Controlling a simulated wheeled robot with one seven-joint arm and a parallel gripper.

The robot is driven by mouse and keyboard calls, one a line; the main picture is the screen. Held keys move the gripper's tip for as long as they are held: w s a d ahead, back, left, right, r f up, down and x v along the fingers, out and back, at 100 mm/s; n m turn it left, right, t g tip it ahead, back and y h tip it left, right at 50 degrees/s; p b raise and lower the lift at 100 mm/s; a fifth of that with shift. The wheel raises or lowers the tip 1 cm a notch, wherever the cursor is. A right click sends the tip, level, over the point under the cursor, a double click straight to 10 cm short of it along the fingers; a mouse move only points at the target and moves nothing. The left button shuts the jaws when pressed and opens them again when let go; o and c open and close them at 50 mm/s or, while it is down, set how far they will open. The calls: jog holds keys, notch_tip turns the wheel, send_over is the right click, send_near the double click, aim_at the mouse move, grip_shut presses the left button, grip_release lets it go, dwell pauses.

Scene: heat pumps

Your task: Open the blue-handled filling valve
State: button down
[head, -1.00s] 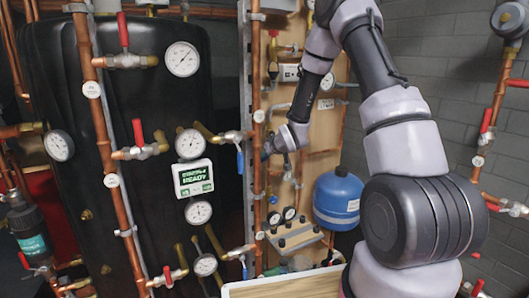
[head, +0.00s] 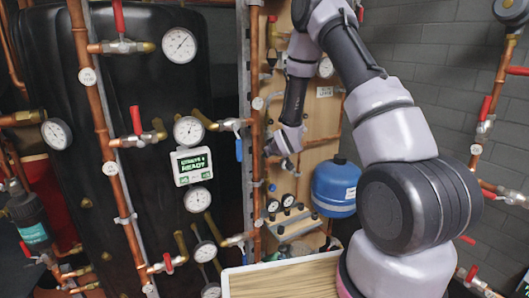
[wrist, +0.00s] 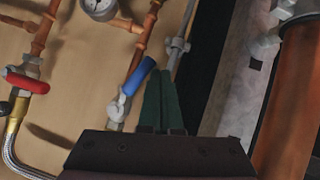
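In the wrist view a valve with a blue lever handle (wrist: 139,76) sits on a copper pipe against the wooden board. My gripper (wrist: 160,72) has two green fingers lying close together, with only a thin gap between them. The handle is just left of the fingertips, not between them; I cannot tell whether they touch. In the head view my gripper (head: 269,151) is in front of the board's left edge, and its fingertips are hard to make out. Another blue handle (head: 238,150) hangs left of the copper pipe there; I cannot tell whether it is the same one.
A vertical copper pipe (head: 257,110) and a grey metal post stand beside my gripper. A red-handled valve (wrist: 26,80) and a gauge (wrist: 100,7) are on the board. A blue tank (head: 336,187) stands lower right. A wood-topped surface (head: 285,280) is in front.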

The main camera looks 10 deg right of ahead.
jog(key=shift+w+d+f+n+t+h, duration=0.15)
jog(key=shift+d+f+n+h, duration=0.15)
jog(key=shift+d, duration=0.15)
jog(key=shift+w+d+f+n+t+h, duration=0.1)
jog(key=shift+d+f+n+t+h, duration=0.15)
jog(key=shift+d, duration=0.2)
jog(key=v, duration=1)
jog(key=shift+s+r, duration=0.25)
